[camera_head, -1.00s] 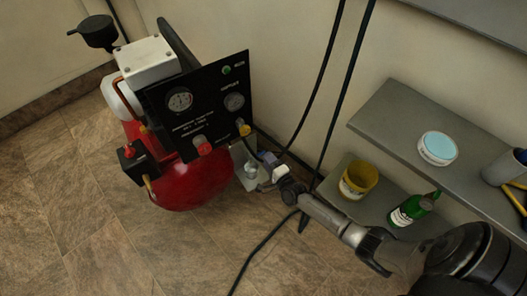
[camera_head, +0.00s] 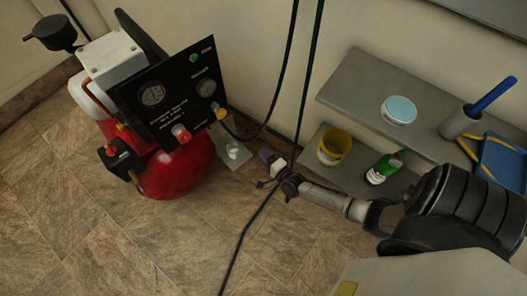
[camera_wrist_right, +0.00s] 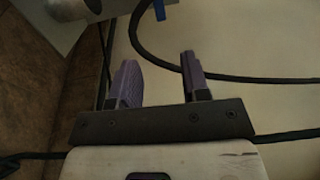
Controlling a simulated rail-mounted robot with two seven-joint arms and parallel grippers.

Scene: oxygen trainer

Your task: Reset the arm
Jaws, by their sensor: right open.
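My right arm comes in from the lower right in the head view. Its gripper (camera_head: 270,162) is in front of the wall, right of the red compressor (camera_head: 178,168) and left of the lower shelf. In the right wrist view the gripper (camera_wrist_right: 160,78) shows two purple fingers standing well apart, with nothing between them. A dark hose or cable passes behind the fingers there. The compressor carries a black panel (camera_head: 165,108) with two gauges, a red knob and a yellow knob. My left gripper is not in view.
The upper grey shelf (camera_head: 358,88) holds a round blue-topped tub (camera_head: 398,110), a grey cup (camera_head: 458,124) and a blue tray (camera_head: 503,160). A yellow tub (camera_head: 333,147) and green bottle (camera_head: 382,170) stand on the lower shelf. Black cables hang along the wall. The tiled floor (camera_head: 120,240) is mostly clear.

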